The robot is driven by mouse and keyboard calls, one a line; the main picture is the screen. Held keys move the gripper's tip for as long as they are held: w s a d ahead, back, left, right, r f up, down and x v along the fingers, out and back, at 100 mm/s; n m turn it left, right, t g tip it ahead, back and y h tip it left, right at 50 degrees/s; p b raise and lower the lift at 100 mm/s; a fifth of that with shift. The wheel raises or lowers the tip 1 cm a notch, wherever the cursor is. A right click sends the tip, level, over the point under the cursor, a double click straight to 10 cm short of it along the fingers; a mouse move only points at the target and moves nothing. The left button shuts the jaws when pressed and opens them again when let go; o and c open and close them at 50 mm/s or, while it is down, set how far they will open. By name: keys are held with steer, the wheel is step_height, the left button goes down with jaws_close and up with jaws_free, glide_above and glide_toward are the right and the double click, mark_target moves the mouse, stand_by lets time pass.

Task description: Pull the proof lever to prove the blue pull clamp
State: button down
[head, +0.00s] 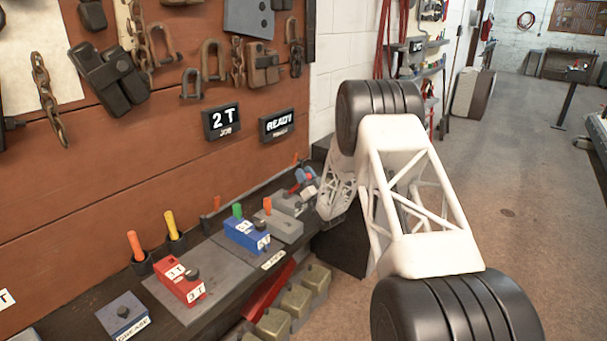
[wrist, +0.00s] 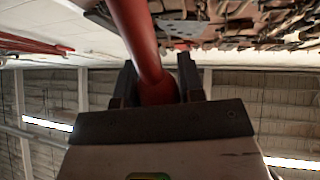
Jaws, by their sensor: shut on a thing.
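In the wrist view, my gripper (wrist: 158,88) is shut on a red lever (wrist: 140,40), its fingers on either side of the rounded red end. In the head view the gripper and the gripped part of the lever are hidden behind my arm. A blue block (head: 246,236) with white labels and a green peg beside it sits on the grey bench plate. A smaller blue and red piece (head: 305,181) stands at the bench's far end; I cannot tell which blue part is the pull clamp.
A red labelled block (head: 180,281) and a blue-grey grease box (head: 122,313) sit on the near bench. Orange and yellow pegs stand behind. Chains and shackles hang above. Open floor lies to the right.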

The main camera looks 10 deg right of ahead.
steer(key=c, duration=0.7)
jaws_free()
steer(key=shift+c, duration=0.2)
steer(key=v, duration=0.7)
steer(key=shift+s+d+f, duration=0.2)
steer(key=shift+s+f, duration=0.05)
